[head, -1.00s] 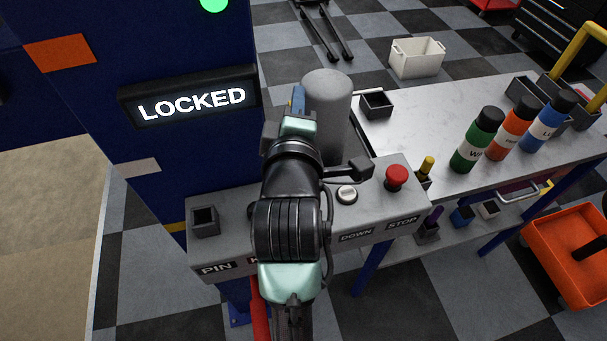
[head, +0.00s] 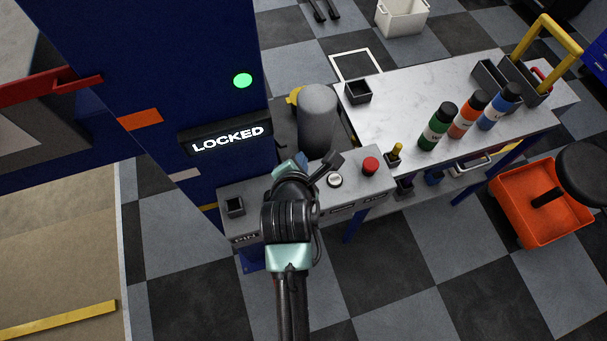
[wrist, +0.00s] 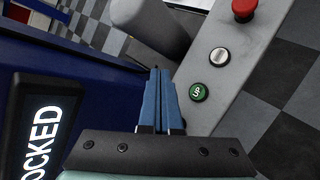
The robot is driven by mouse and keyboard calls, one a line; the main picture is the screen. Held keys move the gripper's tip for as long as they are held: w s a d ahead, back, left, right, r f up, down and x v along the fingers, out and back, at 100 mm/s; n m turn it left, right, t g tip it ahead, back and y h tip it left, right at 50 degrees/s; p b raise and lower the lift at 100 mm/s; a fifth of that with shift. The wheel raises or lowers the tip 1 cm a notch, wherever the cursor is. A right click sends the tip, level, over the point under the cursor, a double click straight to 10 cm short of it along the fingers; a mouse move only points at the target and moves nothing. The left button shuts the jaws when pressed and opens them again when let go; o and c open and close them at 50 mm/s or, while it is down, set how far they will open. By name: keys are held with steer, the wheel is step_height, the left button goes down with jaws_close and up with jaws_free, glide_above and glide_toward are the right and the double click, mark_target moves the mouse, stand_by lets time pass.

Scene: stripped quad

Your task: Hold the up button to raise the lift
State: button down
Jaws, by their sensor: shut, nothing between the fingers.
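The control box (head: 345,205) has a red stop button (head: 370,166) and a silver down button (head: 335,180). In the wrist view a green button (wrist: 198,92) with a small white marking sits next to the silver button (wrist: 219,57); my arm hides it in the head view. My gripper (wrist: 160,72) is shut and empty, with its blue fingers to the left of the green button in the wrist view and apart from it. In the head view the fingers are mostly hidden behind my wrist.
A blue post bears a lit "LOCKED" sign (head: 228,139) and a green lamp (head: 243,80). A grey cylinder (head: 317,118) stands behind the box. A workbench (head: 440,85) with several bottles is at the right. An orange cart (head: 540,205) stands beside it.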

steer(key=shift+s+n+g+p, duration=0.3)
steer(key=shift+s+n+p, duration=0.2)
steer(key=shift+s, duration=0.15)
steer(key=shift+f, duration=0.1)
step_height(320, 180, down, 7)
steer(key=b, duration=0.7)
steer(key=shift+b, duration=0.35)
steer(key=shift+f+b, duration=0.35)
steer(key=shift+f, duration=0.5)
steer(key=shift+f, duration=0.1)
stand_by(0.6)
steer(key=shift+f, duration=0.3)
